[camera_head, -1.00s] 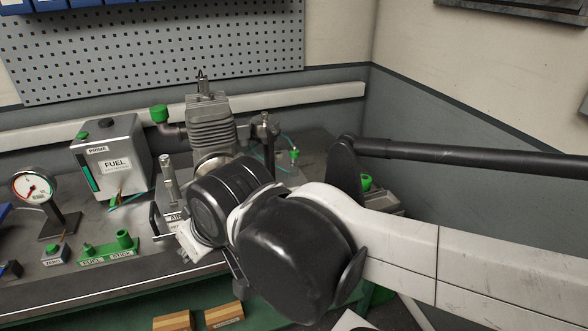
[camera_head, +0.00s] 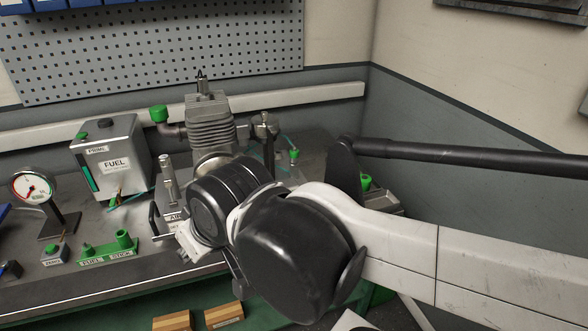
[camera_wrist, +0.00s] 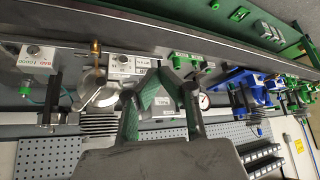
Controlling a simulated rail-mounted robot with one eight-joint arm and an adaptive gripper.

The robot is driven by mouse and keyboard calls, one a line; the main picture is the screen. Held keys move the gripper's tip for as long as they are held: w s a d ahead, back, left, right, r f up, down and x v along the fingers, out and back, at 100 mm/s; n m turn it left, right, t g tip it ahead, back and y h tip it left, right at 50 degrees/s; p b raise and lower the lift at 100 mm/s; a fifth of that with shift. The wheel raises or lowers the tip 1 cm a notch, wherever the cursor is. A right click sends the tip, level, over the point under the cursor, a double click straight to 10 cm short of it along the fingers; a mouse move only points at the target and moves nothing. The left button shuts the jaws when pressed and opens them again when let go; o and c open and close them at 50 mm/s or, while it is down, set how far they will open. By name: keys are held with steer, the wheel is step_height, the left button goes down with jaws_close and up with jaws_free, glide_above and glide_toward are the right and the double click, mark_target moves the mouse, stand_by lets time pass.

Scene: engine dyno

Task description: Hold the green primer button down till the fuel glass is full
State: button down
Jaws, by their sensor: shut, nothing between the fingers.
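The grey fuel tank (camera_head: 128,158) stands at the left of the bench in the head view, with a "FUEL" label and a "PRIME" label (camera_head: 97,149). A small green part (camera_head: 81,136), perhaps the primer button, shows by that label. The upright fuel glass (camera_head: 91,179) on the tank's left front edge shows green; its exact level is too small to tell. My gripper (camera_wrist: 158,72) is shut and empty in the wrist view, its fingers covering part of the bench. In the head view my wrist hides the fingers, right of the tank. I cannot tell any contact with the button.
A finned engine (camera_head: 210,125) stands right of the tank. A dial gauge (camera_head: 34,188), a block with a green "ZERO" button (camera_head: 53,249) and a green stick holder (camera_head: 108,246) stand left and in front. A pegboard (camera_head: 160,45) is behind.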

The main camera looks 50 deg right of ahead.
steer(key=shift+r, duration=0.1)
stand_by(0.5)
steer(key=w+r+m+p, duration=0.1)
steer(key=w+r+p, duration=0.1)
steer(key=w+r, duration=0.65)
steer(key=w+r+m+p, duration=0.1)
steer(key=w+r, duration=0.3)
steer(key=w, duration=1)
steer(key=w+r+m+p, duration=0.2)
steer(key=w+r, duration=0.5)
steer(key=w, duration=0.4)
steer(key=m+t+p, duration=0.2)
steer(key=m+p, duration=0.2)
steer(key=p, duration=0.2)
glide_above(82, 134)
step_height(82, 134, down, 7)
steer(key=shift+w+f+y, duration=0.15)
steer(key=shift+f+y, duration=0.15)
steer(key=shift+y, duration=0.1)
steer(key=shift+f+b, duration=2.3)
steer(key=shift+f, duration=2.1)
